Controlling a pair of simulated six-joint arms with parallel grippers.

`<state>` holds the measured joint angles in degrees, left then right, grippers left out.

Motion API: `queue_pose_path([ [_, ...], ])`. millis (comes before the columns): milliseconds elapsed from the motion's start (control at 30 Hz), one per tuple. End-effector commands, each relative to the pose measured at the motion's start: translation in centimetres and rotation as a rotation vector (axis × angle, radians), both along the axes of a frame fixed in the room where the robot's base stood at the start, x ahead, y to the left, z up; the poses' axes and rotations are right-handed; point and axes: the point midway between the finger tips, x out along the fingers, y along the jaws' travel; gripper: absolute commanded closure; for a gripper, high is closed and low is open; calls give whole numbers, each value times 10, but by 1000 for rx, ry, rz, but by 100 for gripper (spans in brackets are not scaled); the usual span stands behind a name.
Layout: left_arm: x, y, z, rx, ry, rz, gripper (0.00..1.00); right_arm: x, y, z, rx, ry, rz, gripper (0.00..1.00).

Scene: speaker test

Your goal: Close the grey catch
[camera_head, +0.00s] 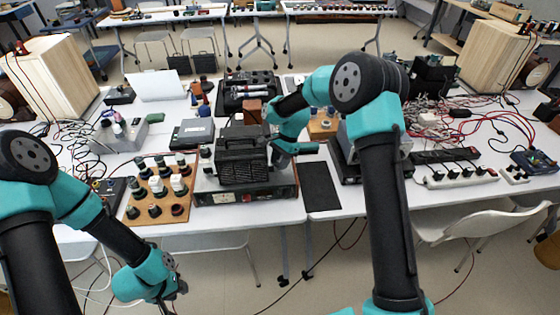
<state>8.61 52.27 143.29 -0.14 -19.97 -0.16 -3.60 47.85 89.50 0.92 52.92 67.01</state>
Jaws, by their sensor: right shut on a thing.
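A black ribbed case (240,160) stands on a dark flat unit (235,198) near the table's front edge, in the middle. My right gripper (270,148) is at the right side of this case, shut on a part there. Its own teal wrist hides the fingertips and what they hold. I cannot make out the grey catch; it is too small or hidden by the gripper. My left gripper (178,291) hangs low in front of the table, at the bottom left, away from the case. Its fingers are too small to read.
A wooden rack (149,216) with several knobs stands left of the case. A dark mat (321,186) lies to its right. Loose cables (75,155) lie at left, and a power strip (460,178) at right. Two wooden speaker boxes (52,78) (497,55) flank the table.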

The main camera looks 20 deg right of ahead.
Motion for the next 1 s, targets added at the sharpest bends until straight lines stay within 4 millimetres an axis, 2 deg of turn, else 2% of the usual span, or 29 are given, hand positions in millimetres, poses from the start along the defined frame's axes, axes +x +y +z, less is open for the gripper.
queue_pose_path([
  [433, 0, 0, 0, 0, 0, 0, 64, 0, 0, 0, 0, -1, 18, 88],
  [467, 0, 0, 0, 0, 0, 0, 64, 0, 0, 0, 0, -1, 18, 62],
  [700, 0, 0, 0, 0, 0, 0, 64, 0, 0, 0, -1, -1, 17, 39],
  [1000, 0, 0, 0, 0, 0, 0, 64, 1, -1, 1, -1, -1, 17, 38],
])
